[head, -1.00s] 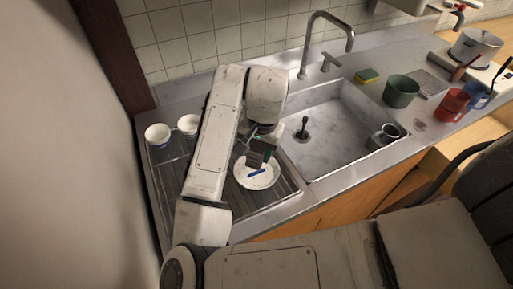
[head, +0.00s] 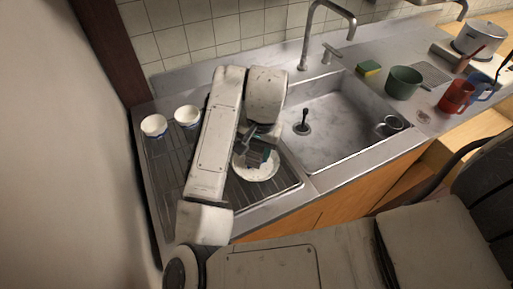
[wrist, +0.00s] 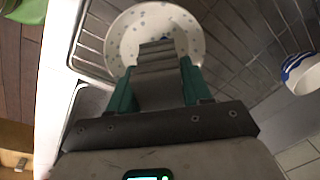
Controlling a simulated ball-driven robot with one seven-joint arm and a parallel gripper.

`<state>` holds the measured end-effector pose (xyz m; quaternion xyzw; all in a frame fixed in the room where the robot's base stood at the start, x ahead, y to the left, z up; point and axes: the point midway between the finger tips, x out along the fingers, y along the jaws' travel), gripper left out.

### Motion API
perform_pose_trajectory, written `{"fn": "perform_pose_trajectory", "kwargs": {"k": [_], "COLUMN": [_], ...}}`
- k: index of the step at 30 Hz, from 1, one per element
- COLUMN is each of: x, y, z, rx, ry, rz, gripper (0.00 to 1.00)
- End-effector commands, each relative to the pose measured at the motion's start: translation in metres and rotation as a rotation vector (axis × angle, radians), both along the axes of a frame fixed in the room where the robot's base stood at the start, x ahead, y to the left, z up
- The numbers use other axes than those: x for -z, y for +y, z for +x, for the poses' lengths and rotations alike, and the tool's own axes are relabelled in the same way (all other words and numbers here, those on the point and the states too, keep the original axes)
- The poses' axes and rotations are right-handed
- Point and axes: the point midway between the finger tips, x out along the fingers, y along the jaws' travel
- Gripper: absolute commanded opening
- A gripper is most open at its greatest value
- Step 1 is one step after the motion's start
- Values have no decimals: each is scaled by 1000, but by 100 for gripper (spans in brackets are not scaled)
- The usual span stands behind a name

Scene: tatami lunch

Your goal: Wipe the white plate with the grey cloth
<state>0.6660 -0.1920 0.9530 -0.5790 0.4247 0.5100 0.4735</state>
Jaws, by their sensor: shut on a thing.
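The white plate (head: 257,174) with small grey-blue specks lies on the ribbed drainboard left of the sink. It also fills the top middle of the wrist view (wrist: 124,35). My gripper (head: 258,152) is over the plate. In the wrist view its green fingers (wrist: 157,80) are closed on the grey cloth (wrist: 158,90), whose far end lies over the plate's middle. I cannot tell whether the cloth touches the plate. The gripper and cloth hide part of the plate's surface.
Two white bowls (head: 154,125) (head: 187,116) stand at the drainboard's back left. The sink (head: 335,115) with a metal cup (head: 391,124) is right of the plate. A sponge (head: 368,68), green pot (head: 403,82) and red mug (head: 456,97) stand farther right.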

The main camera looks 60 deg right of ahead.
Motion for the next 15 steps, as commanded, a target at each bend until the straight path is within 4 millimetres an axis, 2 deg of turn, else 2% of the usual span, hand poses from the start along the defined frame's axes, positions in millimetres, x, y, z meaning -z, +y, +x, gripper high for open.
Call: {"fn": "perform_pose_trajectory", "kwargs": {"k": [15], "x": [4], "y": [0], "z": [0], "rx": [0], "ry": [0], "rz": [0], "gripper": [24]}}
